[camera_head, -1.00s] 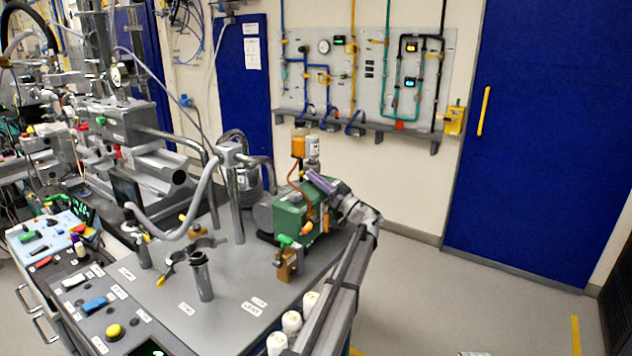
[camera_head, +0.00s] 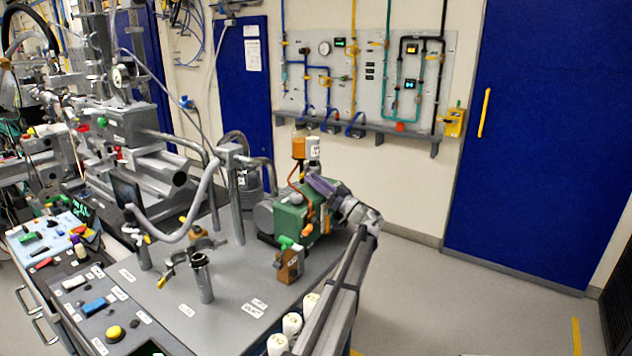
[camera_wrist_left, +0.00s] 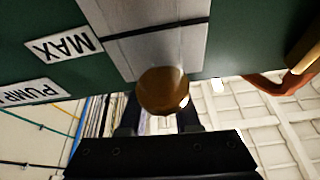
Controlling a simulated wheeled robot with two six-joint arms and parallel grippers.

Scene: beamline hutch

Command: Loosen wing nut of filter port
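The green pump (camera_head: 290,214) stands at the far right of the grey bench, with an amber canister (camera_head: 298,146) and a white canister (camera_head: 313,149) on top. My left gripper (camera_head: 322,186) is at the pump's right side; its fingertips are hard to make out there. In the left wrist view, a round brown-amber part (camera_wrist_left: 163,91) sits close in front of the dark fingers, against the green pump body (camera_wrist_left: 65,72) with its MAX label. A gap shows between the fingers; I cannot see contact. I cannot tell which part is the filter port's wing nut. My right gripper is not in view.
An open metal clamp (camera_head: 190,256) with a yellow-tipped end is by an upright pipe stub (camera_head: 201,278) on the bench. A bent grey hose (camera_head: 190,215) and steel posts stand left of the pump. White capped cylinders (camera_head: 291,325) line the bench's front right edge. The floor at right is clear.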

